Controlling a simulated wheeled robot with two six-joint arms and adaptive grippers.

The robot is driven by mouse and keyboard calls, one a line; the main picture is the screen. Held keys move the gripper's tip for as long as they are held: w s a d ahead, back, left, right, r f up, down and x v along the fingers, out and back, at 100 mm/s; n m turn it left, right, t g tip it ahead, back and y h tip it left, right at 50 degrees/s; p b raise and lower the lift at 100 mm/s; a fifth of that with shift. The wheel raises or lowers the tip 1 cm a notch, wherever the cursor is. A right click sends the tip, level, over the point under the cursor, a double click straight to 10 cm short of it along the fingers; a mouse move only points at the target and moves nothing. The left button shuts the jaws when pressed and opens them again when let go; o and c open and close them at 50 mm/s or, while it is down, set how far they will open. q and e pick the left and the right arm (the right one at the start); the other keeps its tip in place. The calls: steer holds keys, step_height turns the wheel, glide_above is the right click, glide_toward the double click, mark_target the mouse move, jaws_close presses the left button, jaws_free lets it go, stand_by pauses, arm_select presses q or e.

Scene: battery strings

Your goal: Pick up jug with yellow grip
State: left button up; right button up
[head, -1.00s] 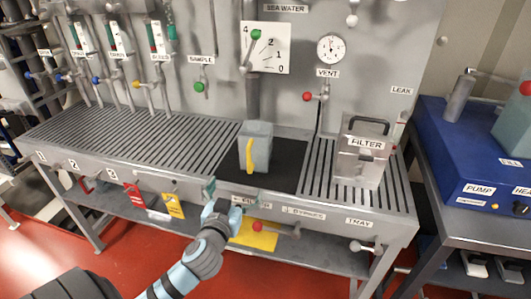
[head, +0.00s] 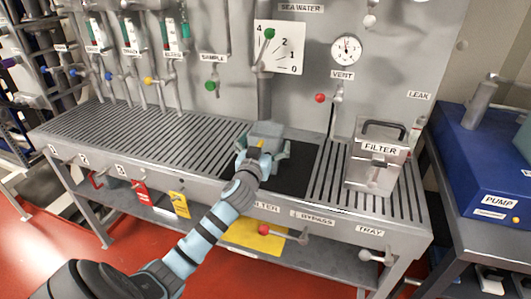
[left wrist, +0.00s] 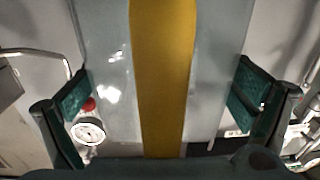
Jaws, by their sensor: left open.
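The grey jug (head: 266,131) with its yellow grip (head: 261,144) stands on the black mat (head: 303,160) on the slatted bench. My left gripper (head: 263,150) is in front of the jug with its fingers spread to either side, and it hides most of the jug in the head view. In the left wrist view, the yellow grip (left wrist: 163,75) runs down the middle of the jug's grey face (left wrist: 108,70). The open left fingers (left wrist: 160,100) stand left and right of the jug, with nothing clamped. My right gripper is not in view.
The filter box (head: 376,160) stands right of the mat on the bench (head: 120,139). A tap with a red knob (head: 320,98) hangs from the wall behind. A blue pump unit (head: 480,160) stands at the far right. The slats left of the jug are clear.

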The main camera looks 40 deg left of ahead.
arm_select(q)
steer(key=shift+s, duration=0.1)
steer(key=c, duration=1.3)
steer(key=shift+r, duration=0.1)
